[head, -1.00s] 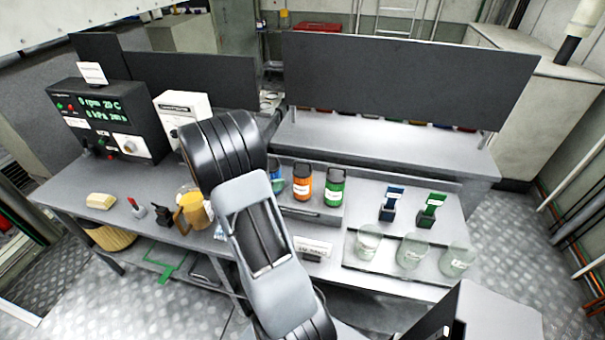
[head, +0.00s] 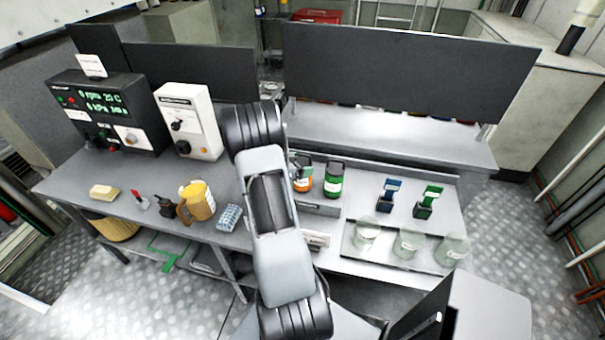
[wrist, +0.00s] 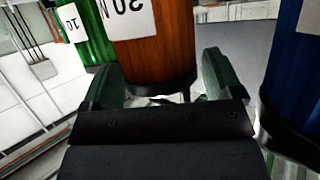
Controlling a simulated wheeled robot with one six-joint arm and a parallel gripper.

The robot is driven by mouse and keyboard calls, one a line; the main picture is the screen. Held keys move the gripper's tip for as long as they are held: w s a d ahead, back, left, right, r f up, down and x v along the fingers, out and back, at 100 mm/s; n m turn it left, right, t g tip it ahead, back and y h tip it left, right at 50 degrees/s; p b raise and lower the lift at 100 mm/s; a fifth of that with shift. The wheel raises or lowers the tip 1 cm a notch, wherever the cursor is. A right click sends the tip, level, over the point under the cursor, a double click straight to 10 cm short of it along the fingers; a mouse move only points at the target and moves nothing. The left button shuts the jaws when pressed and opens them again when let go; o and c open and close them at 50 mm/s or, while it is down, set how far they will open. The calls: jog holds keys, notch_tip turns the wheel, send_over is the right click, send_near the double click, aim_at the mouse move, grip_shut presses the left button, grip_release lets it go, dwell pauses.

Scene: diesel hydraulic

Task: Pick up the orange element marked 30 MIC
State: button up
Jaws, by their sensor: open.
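The orange element (head: 303,186) stands upright on the raised shelf of the bench in the head view, partly covered by my arm. In the wrist view the orange element (wrist: 160,60) is large and near, with a white label reading upside down "30 M"; its upper part is cut off. My gripper (wrist: 160,72) is open, with one finger at each side of the orange element's lower part. I cannot tell whether either finger touches it. In the head view my gripper is mostly hidden behind my arm.
A green element (head: 333,181) marked 10 stands close beside the orange one; it also shows in the wrist view (wrist: 88,35). A blue element (wrist: 295,85) is close on the other side. Glass beakers (head: 409,243) stand on a tray at the right.

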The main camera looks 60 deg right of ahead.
jog(key=shift+s+d+f, duration=0.2)
jog(key=shift+d, duration=0.35)
jog(key=c, duration=1)
